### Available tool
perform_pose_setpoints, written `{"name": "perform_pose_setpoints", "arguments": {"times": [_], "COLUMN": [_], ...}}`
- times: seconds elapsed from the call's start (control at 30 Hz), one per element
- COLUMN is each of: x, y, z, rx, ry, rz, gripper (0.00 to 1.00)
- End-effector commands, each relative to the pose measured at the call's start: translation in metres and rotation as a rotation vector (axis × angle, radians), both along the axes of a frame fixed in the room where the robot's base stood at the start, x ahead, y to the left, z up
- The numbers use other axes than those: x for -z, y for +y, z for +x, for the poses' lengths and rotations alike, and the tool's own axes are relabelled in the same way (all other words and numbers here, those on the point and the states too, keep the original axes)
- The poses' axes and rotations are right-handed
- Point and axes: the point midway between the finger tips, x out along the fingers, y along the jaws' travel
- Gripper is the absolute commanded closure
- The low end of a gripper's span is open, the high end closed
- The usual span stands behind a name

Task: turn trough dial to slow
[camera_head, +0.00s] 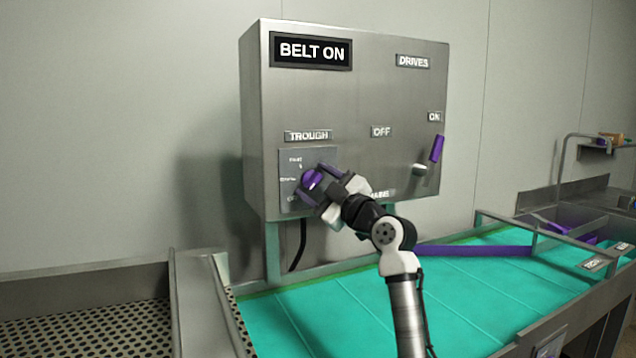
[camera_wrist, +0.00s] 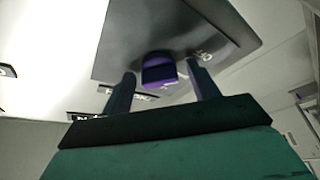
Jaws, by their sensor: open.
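The trough dial (camera_head: 312,181) is a purple knob on a grey plate (camera_head: 292,160) under the TROUGH label, low on the left of the steel control box. My gripper (camera_head: 322,187) is at the dial in the head view and hides part of it and of the plate's markings. In the wrist view the purple dial (camera_wrist: 158,69) shows between the two open fingers of my gripper (camera_wrist: 160,88). I cannot tell whether a finger touches it. The plate's small labels are too blurred to read surely, and so is the dial's pointing direction.
The control box (camera_head: 350,100) bears a BELT ON sign (camera_head: 311,52) and a purple-handled drives lever (camera_head: 436,149) at right, beside ON. A green belt (camera_head: 400,285) runs below. A perforated steel tray (camera_head: 85,320) is at left. A purple bar (camera_head: 475,251) lies across the belt.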

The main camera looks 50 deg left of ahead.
Motion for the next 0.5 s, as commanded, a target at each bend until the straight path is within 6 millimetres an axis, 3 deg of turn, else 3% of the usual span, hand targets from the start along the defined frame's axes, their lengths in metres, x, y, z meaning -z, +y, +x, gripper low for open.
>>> {"name": "perform_pose_setpoints", "arguments": {"times": [0.07, 0.4, 0.5], "x": [0.0, -0.0001, 0.0001], "y": [-0.0002, -0.0006, -0.0005], "z": [0.0001, 0.0001, 0.0001], "rx": [0.0, 0.0, 0.0], "ry": [0.0, 0.0, 0.002], "rz": [0.0, 0.0, 0.001], "gripper": [0.41, 0.85, 0.85]}}
